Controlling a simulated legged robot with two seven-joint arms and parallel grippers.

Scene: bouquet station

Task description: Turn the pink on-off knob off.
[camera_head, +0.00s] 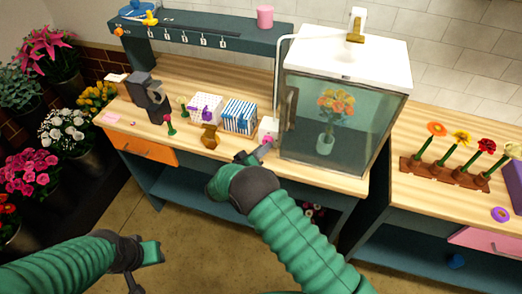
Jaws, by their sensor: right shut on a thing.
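The pink knob (267,139) is on the front of a small white box (269,125) at the left side of the glass cabinet (330,120). My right gripper (263,147) reaches up to the box from below, and its jaws are shut on the knob. The fingertips partly cover the knob, so which way it is turned cannot be made out. My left gripper (151,252) is low at the left, over the floor and away from the bench. Whether its jaws are open or shut is not clear.
An orange bouquet in a vase (325,144) stands inside the cabinet. Left of the box are a brown pot (209,136), a blue-striped box (239,117) and a dark stand (149,97). A flower rack (445,172) stands at right. The bench's front edge is below my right gripper.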

